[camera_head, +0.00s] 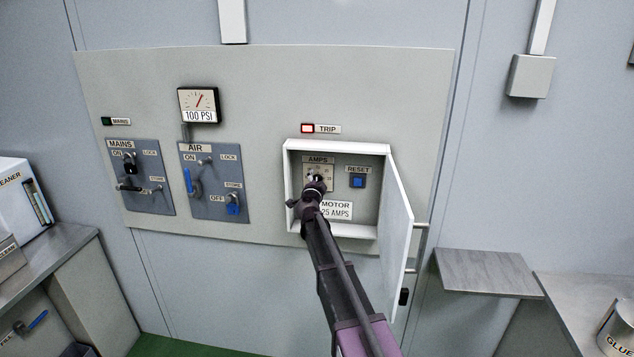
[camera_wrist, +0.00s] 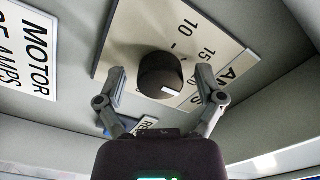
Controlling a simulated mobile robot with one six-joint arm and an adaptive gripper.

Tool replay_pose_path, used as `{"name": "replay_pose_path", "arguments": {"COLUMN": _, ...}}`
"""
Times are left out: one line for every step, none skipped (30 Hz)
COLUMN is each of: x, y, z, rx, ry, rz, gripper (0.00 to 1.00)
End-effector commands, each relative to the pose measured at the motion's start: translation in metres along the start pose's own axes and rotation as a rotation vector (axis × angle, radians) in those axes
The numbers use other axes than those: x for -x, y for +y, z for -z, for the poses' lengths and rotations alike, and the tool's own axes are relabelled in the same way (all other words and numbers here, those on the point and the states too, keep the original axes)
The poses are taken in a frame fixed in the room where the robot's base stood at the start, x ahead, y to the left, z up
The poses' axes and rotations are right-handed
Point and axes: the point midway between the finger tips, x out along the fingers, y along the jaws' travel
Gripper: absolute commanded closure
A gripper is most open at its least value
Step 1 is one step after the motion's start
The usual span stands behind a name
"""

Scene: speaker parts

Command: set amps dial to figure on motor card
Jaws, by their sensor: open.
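The amps dial is a black round knob (camera_wrist: 158,72) on a pale scale plate (camera_wrist: 125,45) in the wrist view. A white mark shows on the knob's lower right edge; which figure it points at I cannot tell. My gripper (camera_wrist: 160,82) is open, with one finger on each side of the knob; contact is not clear. In the head view my gripper (camera_head: 314,190) covers much of the dial, under the AMPS label (camera_head: 318,160). The motor card (camera_head: 338,211) reads MOTOR 25 AMPS below the dial; it is partly seen in the wrist view (camera_wrist: 30,52).
The dial sits in an open white box (camera_head: 337,146), its door (camera_head: 398,225) swung out to the right of my arm. A blue RESET button (camera_head: 358,182) is right of the dial. A red TRIP lamp (camera_head: 308,128) is above. MAINS (camera_head: 150,200) and AIR (camera_head: 200,160) panels are left.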

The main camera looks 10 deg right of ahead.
Motion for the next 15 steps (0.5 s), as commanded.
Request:
{"name": "replay_pose_path", "arguments": {"x": -0.0001, "y": 0.0, "z": 0.0, "rx": 0.0, "ry": 0.0, "rz": 0.0, "gripper": 0.13}}
{"name": "replay_pose_path", "arguments": {"x": 0.0, "y": 0.0, "z": -0.0001, "rx": 0.0, "ry": 0.0, "rz": 0.0, "gripper": 0.13}}
{"name": "replay_pose_path", "arguments": {"x": 0.0001, "y": -0.0001, "z": -0.0001, "rx": 0.0, "ry": 0.0, "rz": 0.0, "gripper": 0.13}}
{"name": "replay_pose_path", "arguments": {"x": 0.0001, "y": -0.0001, "z": -0.0002, "rx": 0.0, "ry": 0.0, "rz": 0.0, "gripper": 0.13}}
{"name": "replay_pose_path", "arguments": {"x": 0.0002, "y": -0.0002, "z": -0.0002, "rx": 0.0, "ry": 0.0, "rz": 0.0, "gripper": 0.13}}
{"name": "replay_pose_path", "arguments": {"x": 0.0002, "y": -0.0002, "z": -0.0003, "rx": 0.0, "ry": -0.001, "rz": 0.0, "gripper": 0.13}}
{"name": "replay_pose_path", "arguments": {"x": 0.0003, "y": -0.0002, "z": -0.0003, "rx": 0.0, "ry": -0.001, "rz": 0.0, "gripper": 0.19}}
{"name": "replay_pose_path", "arguments": {"x": 0.0003, "y": -0.0002, "z": -0.0004, "rx": 0.0, "ry": -0.001, "rz": 0.0, "gripper": 0.27}}
{"name": "replay_pose_path", "arguments": {"x": 0.0003, "y": -0.0003, "z": -0.0004, "rx": 0.0, "ry": -0.001, "rz": 0.0, "gripper": 0.39}}
{"name": "replay_pose_path", "arguments": {"x": 0.0004, "y": -0.0003, "z": -0.0005, "rx": 0.0, "ry": -0.001, "rz": 0.0, "gripper": 0.48}}
{"name": "replay_pose_path", "arguments": {"x": 0.0004, "y": -0.0004, "z": -0.0005, "rx": 0.0, "ry": -0.001, "rz": 0.001, "gripper": 0.57}}
{"name": "replay_pose_path", "arguments": {"x": 0.0004, "y": -0.0004, "z": -0.0006, "rx": 0.0, "ry": -0.001, "rz": 0.001, "gripper": 0.69}}
{"name": "replay_pose_path", "arguments": {"x": 0.0004, "y": -0.0004, "z": -0.0006, "rx": 0.0, "ry": -0.001, "rz": 0.001, "gripper": 0.78}}
{"name": "replay_pose_path", "arguments": {"x": 0.0004, "y": -0.0004, "z": -0.0006, "rx": 0.0, "ry": -0.001, "rz": 0.001, "gripper": 0.87}}
{"name": "replay_pose_path", "arguments": {"x": 0.0004, "y": -0.0005, "z": -0.0007, "rx": 0.0, "ry": -0.001, "rz": 0.001, "gripper": 0.95}}
